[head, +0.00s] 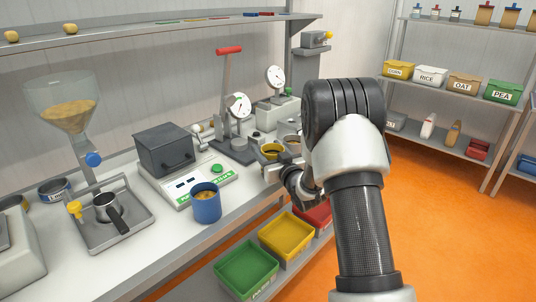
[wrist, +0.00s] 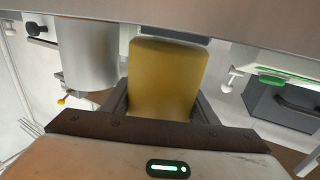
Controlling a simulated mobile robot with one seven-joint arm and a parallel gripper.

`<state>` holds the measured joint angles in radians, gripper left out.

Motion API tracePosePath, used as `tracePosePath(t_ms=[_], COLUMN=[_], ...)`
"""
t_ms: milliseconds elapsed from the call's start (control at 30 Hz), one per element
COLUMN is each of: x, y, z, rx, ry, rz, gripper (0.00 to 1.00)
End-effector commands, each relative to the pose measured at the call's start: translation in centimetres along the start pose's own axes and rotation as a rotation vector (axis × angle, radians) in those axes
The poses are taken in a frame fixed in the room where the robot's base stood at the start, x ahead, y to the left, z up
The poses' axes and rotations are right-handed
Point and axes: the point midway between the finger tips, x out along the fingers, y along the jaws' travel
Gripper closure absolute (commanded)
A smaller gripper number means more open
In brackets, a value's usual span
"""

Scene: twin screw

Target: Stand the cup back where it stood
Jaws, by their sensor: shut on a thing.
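A yellow cup (wrist: 167,78) fills the space between the two fingers in the wrist view. In the head view, a yellow-rimmed cup (head: 271,151) with dark contents shows at my gripper (head: 279,166), near the bench's right end. My gripper is shut on the yellow cup. The cup looks about upright in the head view. Whether its base touches the bench is hidden. The fingers and my wrist cover its lower part.
A blue cup (head: 206,203) stands in front of the scale (head: 188,178). A handled metal cup (head: 107,207) sits on a tray to the left. A red-handled press (head: 236,120) and gauges stand behind my gripper. Open bench surface (head: 160,240) lies at front left.

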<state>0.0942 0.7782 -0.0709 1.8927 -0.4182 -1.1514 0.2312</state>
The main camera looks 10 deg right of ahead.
Motion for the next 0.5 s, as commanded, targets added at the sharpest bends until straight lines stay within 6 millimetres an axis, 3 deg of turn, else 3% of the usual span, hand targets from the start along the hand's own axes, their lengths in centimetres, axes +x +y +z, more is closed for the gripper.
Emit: tracePosePath(t_ms=[67,433,467,500], x=[0.01,-0.01,-0.01,-0.02], y=[-0.03,0.00,-0.01,-0.01], z=[0.96,1.35,1.24,1.19], rx=[0.000,-0.001,-0.001,-0.001], ry=[0.000,0.002,0.001,0.001], rz=[-0.001,0.000,0.000,0.000], gripper=[0.73,0.73,0.43,0.36])
